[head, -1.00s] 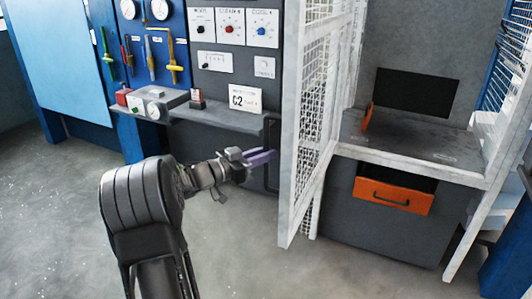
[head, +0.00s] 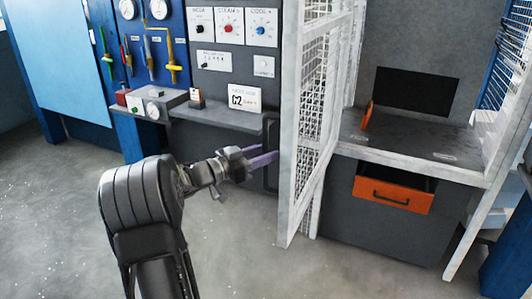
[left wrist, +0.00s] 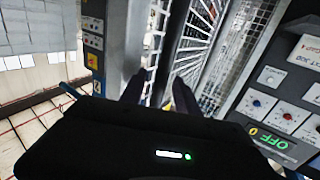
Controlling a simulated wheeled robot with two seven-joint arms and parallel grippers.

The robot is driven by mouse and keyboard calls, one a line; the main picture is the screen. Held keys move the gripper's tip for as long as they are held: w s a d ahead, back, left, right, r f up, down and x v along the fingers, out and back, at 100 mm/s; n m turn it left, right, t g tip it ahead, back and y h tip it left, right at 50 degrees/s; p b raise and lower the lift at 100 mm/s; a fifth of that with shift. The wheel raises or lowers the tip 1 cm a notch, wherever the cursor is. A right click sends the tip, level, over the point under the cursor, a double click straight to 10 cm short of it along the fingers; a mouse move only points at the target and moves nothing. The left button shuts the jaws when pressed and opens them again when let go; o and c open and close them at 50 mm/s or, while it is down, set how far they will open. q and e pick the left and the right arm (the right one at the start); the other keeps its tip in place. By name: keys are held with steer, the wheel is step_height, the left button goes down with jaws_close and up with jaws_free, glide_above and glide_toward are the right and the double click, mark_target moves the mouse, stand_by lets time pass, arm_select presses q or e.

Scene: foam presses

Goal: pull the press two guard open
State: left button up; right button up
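The press guard (head: 284,190) is a white-framed wire mesh door. In the head view it stands swung out from the front of the press, at the left of the work opening. A dark upright handle (head: 271,125) shows along its left side. My left gripper (head: 265,156) has purple fingers, spread apart and pointing right at the handle. The fingertips overlap the handle in the picture; I cannot tell whether they touch it. In the left wrist view the two dark fingers (left wrist: 158,92) are apart, with mesh beyond them. My right gripper is not in view.
The press bed (head: 400,140) and an orange drawer (head: 393,194) lie right of the guard. A grey control panel (head: 228,85) with knobs and a ledge (head: 225,118) stand behind my left gripper. The floor (head: 230,250) in front is clear.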

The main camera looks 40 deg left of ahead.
arm_select(q)
steer(key=s+a+b, duration=0.1)
steer(key=s+b, duration=0.1)
steer(key=s, duration=0.5)
steer(key=shift+s+a, duration=0.25)
stand_by(0.3)
